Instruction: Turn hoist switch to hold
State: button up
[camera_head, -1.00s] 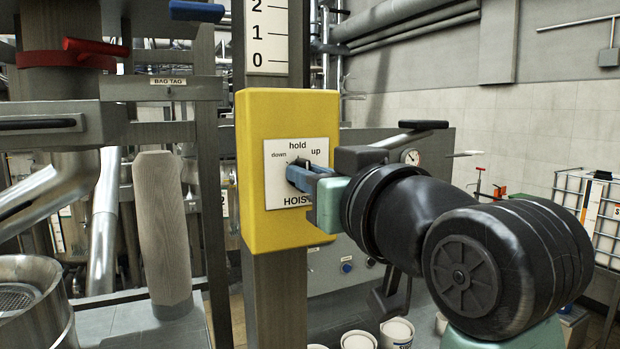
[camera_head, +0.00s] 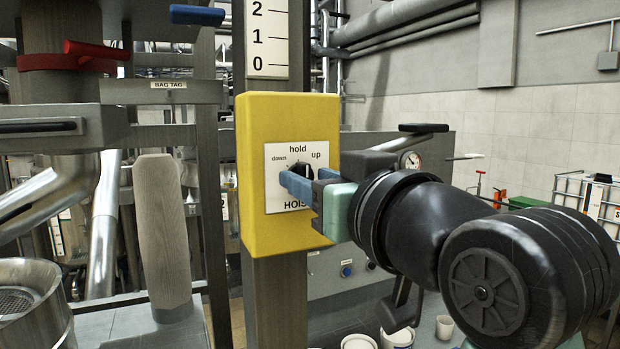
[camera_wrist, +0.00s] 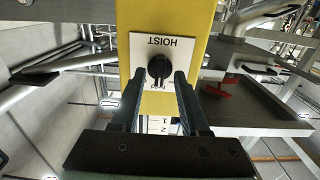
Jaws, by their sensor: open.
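The hoist switch is a round black knob (camera_head: 299,166) on a white plate (camera_head: 280,200) marked down, hold, up and HOIST. The plate is on the front of a yellow box (camera_head: 262,115). In the head view my blue-sided fingers partly cover the knob. In the wrist view, which is upside down to the lettering, the knob (camera_wrist: 159,66) shows between my fingertips and its pointer appears to point toward the hold mark. My gripper (camera_wrist: 160,76) is open, with a gap on each side of the knob. Part of the hold lettering is hidden there.
The yellow box is on a grey post (camera_head: 280,300) with a number scale (camera_head: 267,38) above. A grey frame with a BAG TAG label (camera_head: 168,83) stands to the left. A red handle (camera_head: 95,48) is at upper left. White tubs (camera_head: 397,338) stand below my arm.

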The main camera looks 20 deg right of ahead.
jog(key=s, duration=1.2)
jog(key=shift+d+p, duration=0.2)
jog(key=shift+p, duration=0.15)
jog(key=w+a+r+t+b, duration=0.25)
jog(key=w+a+t, duration=0.25)
jog(key=a, duration=0.3)
jog(key=s+a+r+t+b, duration=0.1)
jog(key=s+a+t, duration=0.3)
jog(key=a, duration=0.4)
jog(key=shift+a+r+h+b, duration=0.3)
jog(key=shift+a+r, duration=0.05)
jog(key=shift+r, duration=0.2)
jog(key=shift+s, duration=0.1)
